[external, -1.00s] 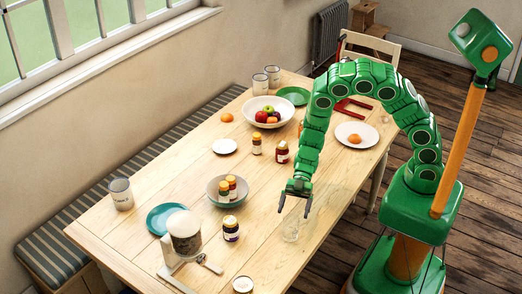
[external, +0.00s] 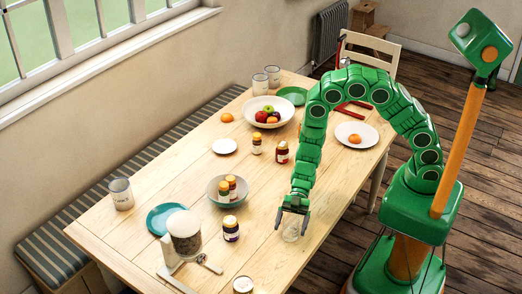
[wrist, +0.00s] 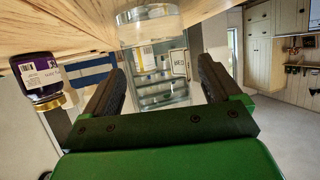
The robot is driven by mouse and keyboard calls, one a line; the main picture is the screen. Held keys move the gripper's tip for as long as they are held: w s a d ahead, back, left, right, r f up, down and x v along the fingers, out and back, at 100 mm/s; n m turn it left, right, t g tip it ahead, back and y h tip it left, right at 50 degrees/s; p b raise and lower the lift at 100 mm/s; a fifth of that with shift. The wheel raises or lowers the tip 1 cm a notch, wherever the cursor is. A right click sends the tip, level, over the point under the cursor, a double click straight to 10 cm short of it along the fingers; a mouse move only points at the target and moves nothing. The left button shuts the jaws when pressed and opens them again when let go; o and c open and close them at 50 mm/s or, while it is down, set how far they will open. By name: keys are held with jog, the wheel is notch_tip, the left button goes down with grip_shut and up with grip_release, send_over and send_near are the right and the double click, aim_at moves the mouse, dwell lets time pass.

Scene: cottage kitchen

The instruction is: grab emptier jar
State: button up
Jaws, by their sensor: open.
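A clear, empty-looking glass jar (external: 291,234) stands on the table near its right edge. My gripper (external: 291,227) is open, with its fingers on either side of the glass. In the wrist view the clear jar (wrist: 165,45) fills the gap between my open fingers (wrist: 162,78), and I cannot tell whether they touch it. A red jar (external: 282,153) and a small brown jar (external: 257,145) stand farther back.
A fruit bowl (external: 268,122) and a white plate (external: 370,138) are at the back. The table between is fairly clear.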

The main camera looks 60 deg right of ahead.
jog(key=c, duration=1.2)
jog(key=shift+r, duration=0.3)
jog(key=shift+r, duration=4.6)
